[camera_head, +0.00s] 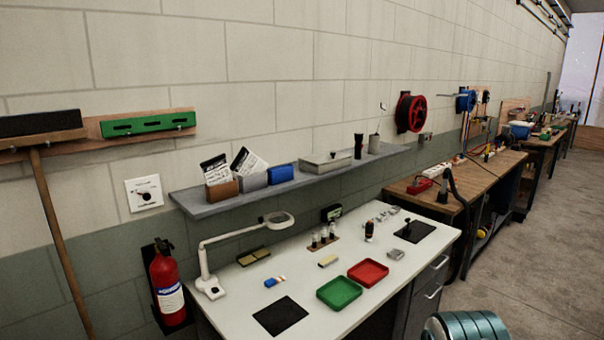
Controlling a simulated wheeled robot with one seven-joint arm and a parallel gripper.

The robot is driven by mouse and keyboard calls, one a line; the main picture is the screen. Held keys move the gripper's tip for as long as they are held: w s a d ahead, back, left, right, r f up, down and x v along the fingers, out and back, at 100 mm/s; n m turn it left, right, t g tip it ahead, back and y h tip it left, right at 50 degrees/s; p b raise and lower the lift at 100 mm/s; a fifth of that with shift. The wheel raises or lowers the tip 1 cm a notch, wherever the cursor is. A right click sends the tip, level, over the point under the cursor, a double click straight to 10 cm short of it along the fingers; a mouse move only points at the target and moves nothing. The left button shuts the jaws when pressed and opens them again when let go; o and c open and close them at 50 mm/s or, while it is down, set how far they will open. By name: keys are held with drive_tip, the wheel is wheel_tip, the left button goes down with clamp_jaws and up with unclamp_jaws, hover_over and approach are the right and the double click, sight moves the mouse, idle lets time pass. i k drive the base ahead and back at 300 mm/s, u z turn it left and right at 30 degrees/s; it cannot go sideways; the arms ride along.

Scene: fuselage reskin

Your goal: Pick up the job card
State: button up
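Two white printed cards with dark parts stand on the grey wall shelf (330,172). The left card (215,170) stands in a brown holder (222,190). The right card (249,161) leans at a tilt in a grey holder (254,181). The print is too small to tell which one is the job card. The lower parts of both cards are hidden by the holders. My gripper is not in view.
A blue box (280,174) and a metal tin (325,161) share the shelf. Below, a white bench (230,309) holds a magnifier lamp (207,285), a green tray (339,292) and a red tray (368,272). A fire extinguisher (167,284) hangs at left. Floor is clear at right.

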sight(247, 164)
drive_tip(key=z, duration=0.7)
drive_tip(key=i, duration=1.55)
drive_tip(key=u, duration=0.9)
drive_tip(key=i, duration=0.65)
drive_tip(key=u, duration=0.75)
